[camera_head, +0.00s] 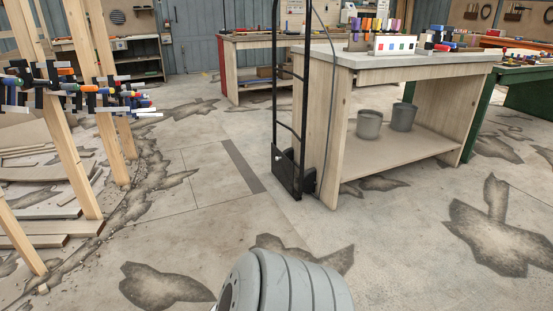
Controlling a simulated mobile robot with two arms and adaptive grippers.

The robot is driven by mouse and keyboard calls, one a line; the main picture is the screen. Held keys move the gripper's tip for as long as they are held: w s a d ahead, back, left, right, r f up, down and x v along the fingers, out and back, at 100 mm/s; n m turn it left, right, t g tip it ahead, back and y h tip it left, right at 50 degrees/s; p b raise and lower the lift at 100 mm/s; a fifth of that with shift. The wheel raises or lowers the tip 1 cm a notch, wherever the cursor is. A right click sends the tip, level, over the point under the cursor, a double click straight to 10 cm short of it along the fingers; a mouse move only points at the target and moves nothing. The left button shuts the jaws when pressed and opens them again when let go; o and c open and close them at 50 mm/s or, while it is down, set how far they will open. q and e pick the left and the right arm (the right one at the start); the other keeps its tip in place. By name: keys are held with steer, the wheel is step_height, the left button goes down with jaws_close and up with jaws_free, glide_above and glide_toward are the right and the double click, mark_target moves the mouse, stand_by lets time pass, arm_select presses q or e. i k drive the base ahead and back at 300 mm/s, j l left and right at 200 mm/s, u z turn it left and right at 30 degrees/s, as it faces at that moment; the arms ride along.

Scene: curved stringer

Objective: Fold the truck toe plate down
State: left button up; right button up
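A black hand truck (275,95) stands upright in the middle of the view, close to the left end of a wooden workbench. Its tall tubular frame runs up past the top edge of the picture. Its dark toe plate (287,174) is at the foot of the frame and looks upright, folded against it. The lower part beside the bench is dark, and its details are hard to make out. Neither of my grippers is in view. A grey rounded part of my own body shows at the bottom centre.
The workbench (400,61) holds clamps and small items, with two metal buckets (369,124) on its lower shelf. Leaning timber posts (80,165) and loose boards (45,213) fill the left side. The cracked concrete floor (200,215) before the truck is clear.

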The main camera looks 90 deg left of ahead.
mark_target(283, 168)
steer(key=u, duration=2.8)
steer(key=i+j+z, duration=0.15)
steer(key=i+j, duration=0.2)
steer(key=i, duration=0.2)
steer(key=i+j+z, duration=0.15)
steer(key=i+j, duration=0.25)
steer(key=i, duration=0.15)
